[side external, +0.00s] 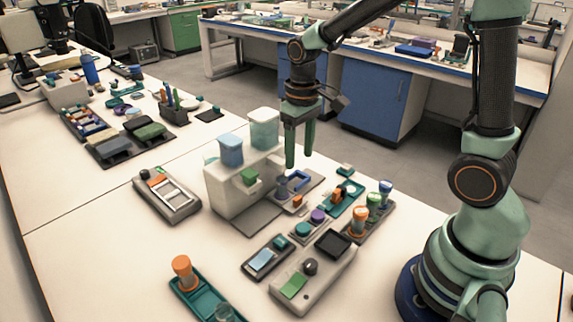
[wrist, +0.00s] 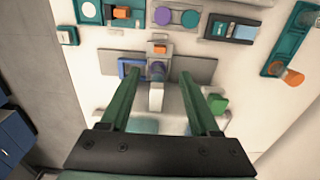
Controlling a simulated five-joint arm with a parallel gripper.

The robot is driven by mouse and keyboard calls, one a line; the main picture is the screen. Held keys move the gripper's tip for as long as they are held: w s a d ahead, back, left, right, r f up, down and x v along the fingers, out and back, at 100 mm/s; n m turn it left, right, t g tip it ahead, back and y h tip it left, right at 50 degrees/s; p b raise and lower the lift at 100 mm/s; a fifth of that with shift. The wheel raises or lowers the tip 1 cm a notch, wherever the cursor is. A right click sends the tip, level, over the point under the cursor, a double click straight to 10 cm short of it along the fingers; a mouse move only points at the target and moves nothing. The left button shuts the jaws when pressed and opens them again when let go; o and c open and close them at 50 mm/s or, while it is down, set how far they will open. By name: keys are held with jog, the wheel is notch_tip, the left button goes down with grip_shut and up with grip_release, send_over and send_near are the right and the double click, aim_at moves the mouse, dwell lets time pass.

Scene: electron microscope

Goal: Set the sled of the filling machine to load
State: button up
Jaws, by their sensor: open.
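The filling machine (side external: 232,190) is a white block with a blue and a pale green container on top and a green block on its front. It stands left of my gripper in the side view. At its foot lies a dark grey track (wrist: 198,69) with a blue square frame (wrist: 130,66) and a small orange block (wrist: 160,49), which seem to belong to the sled. A grey nozzle-like part (wrist: 157,72) shows between my fingers. My gripper (side external: 299,161) is open and empty, pointing down above the track. I cannot read any load mark.
Beside the track stand a teal tray (side external: 345,198), a rack of capped vials (side external: 368,216), a purple-and-teal button box (side external: 310,226) and a grey console (side external: 315,275). A grey device (side external: 167,195) lies left of the machine.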

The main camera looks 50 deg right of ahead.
aim_at(298, 198)
notch_tip(298, 198, down, 13)
jog(key=shift+w+r, duration=0.1)
dwell(0.5)
grip_shut()
jog(key=shift+d, duration=0.15)
dwell(1.3)
